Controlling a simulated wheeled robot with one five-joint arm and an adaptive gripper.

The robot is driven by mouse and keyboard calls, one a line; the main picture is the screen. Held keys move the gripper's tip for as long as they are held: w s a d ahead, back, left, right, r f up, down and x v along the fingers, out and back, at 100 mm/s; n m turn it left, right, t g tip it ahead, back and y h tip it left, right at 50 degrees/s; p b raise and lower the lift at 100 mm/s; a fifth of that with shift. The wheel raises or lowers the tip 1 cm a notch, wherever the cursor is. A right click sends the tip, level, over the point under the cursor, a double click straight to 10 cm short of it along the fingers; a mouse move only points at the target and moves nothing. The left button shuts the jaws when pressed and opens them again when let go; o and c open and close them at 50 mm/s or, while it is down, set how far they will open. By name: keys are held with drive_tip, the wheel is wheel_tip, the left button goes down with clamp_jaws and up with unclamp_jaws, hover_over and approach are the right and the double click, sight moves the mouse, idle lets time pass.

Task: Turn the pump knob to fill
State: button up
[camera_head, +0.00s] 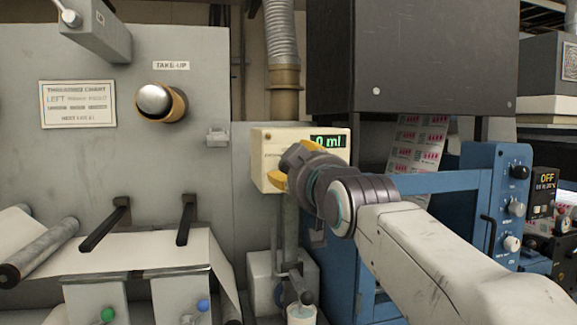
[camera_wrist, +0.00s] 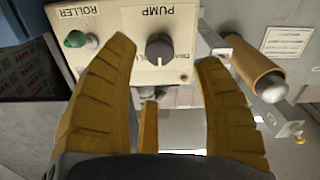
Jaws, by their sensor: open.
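The pump knob (camera_wrist: 159,48) is a dark round knob on a cream panel (camera_wrist: 112,28), under the label PUMP, which appears upside down in the wrist view. I cannot tell how far the fingertips are from the panel. In the head view, my gripper (camera_head: 291,163) is in front of the cream pump box (camera_head: 259,150) and hides the knob. The box's green display (camera_head: 328,141) reads 0 ml.
The take-up core (camera_head: 160,101) sticks out of the grey wall at left. A blue machine frame (camera_head: 480,190) with several knobs stands at right. A white cup (camera_head: 301,314) stands below the box.

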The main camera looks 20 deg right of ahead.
drive_tip(key=shift+w+f+p, duration=0.1)
drive_tip(key=shift+w+p, duration=0.6)
drive_tip(key=shift+w, duration=2.5)
drive_tip(key=shift+c, duration=0.3)
drive_tip(key=shift+s, duration=0.1)
drive_tip(key=c, duration=1.1)
